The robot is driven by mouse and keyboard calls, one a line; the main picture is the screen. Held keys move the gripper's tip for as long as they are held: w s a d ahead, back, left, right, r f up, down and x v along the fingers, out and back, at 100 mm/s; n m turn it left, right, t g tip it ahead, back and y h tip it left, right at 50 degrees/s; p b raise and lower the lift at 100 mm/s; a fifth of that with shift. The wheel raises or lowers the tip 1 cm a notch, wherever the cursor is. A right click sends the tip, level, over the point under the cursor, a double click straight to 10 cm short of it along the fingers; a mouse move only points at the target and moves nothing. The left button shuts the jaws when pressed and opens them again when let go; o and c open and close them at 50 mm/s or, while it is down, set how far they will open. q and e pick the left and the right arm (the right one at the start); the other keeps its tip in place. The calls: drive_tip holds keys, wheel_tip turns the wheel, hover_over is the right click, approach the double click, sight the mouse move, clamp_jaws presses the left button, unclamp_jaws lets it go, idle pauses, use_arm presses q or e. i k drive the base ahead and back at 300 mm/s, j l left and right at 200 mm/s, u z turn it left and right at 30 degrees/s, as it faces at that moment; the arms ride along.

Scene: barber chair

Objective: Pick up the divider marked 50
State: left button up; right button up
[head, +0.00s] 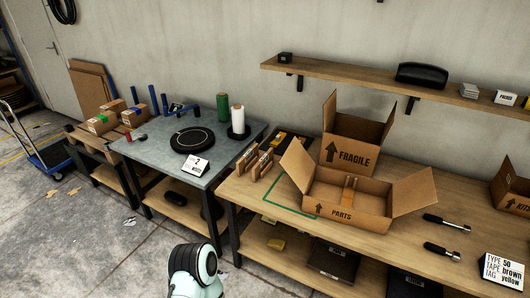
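Several small brown cardboard pieces that look like dividers (262,165) stand upright on the left part of the wooden workbench (400,240), beside a green outline. Any numbers on them are too small to read, so I cannot tell which is marked 50. An open carton labelled PARTS (347,218) stands to their right, with a light brown strip (349,189) inside. A sign (502,272) at the bench's right front reads TYPE 50, TAPE brown, TAG yellow. Neither gripper is in view; only a white rounded part of my arm shows at the bottom.
An open FRAGILE carton (352,144) stands behind the PARTS carton. Two black-handled tools (447,223) lie to the right. A grey table (150,150) on the left holds a black turntable (192,139) and film rolls (237,119). A shelf (330,75) hangs above the bench.

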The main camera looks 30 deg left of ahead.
sight(247, 157)
drive_tip(key=i+j+u, duration=0.2)
drive_tip(key=i+j, duration=0.4)
drive_tip(key=j, duration=0.25)
drive_tip(key=i+j+u, duration=0.25)
drive_tip(key=i+j, duration=0.45)
drive_tip(key=j, duration=0.1)
